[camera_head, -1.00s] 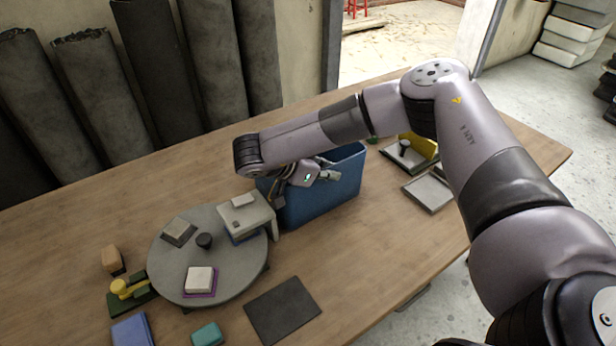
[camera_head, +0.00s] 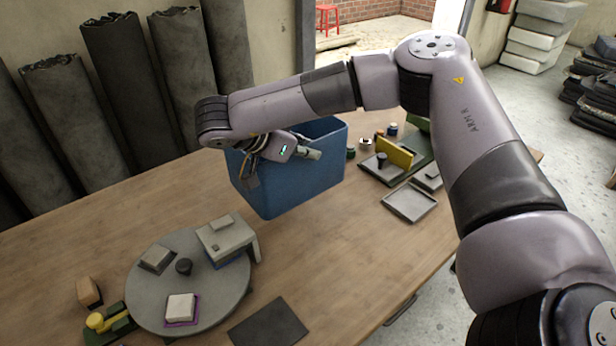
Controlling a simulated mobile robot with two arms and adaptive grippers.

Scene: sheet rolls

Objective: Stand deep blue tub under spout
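The deep blue tub (camera_head: 300,187) is a large open box at the middle of the head view, upright or nearly so. It looks raised a little off the table. My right gripper (camera_head: 295,153) is at its near rim, partly hidden by my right wrist; it appears to be shut on the tub, though the fingertips are hard to see. I cannot make out a spout for certain; a pale block-shaped fixture (camera_head: 228,236) with a blue part beneath stands at the edge of the round grey turntable (camera_head: 150,295). My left gripper is not in view.
A dark flat mat (camera_head: 268,323) lies at the front. Right of the tub are a shallow grey tray (camera_head: 409,202), a yellow block (camera_head: 395,152) and small jars. A yellow-green tool (camera_head: 108,322) and an orange block (camera_head: 89,291) lie left. The table's middle left is clear.

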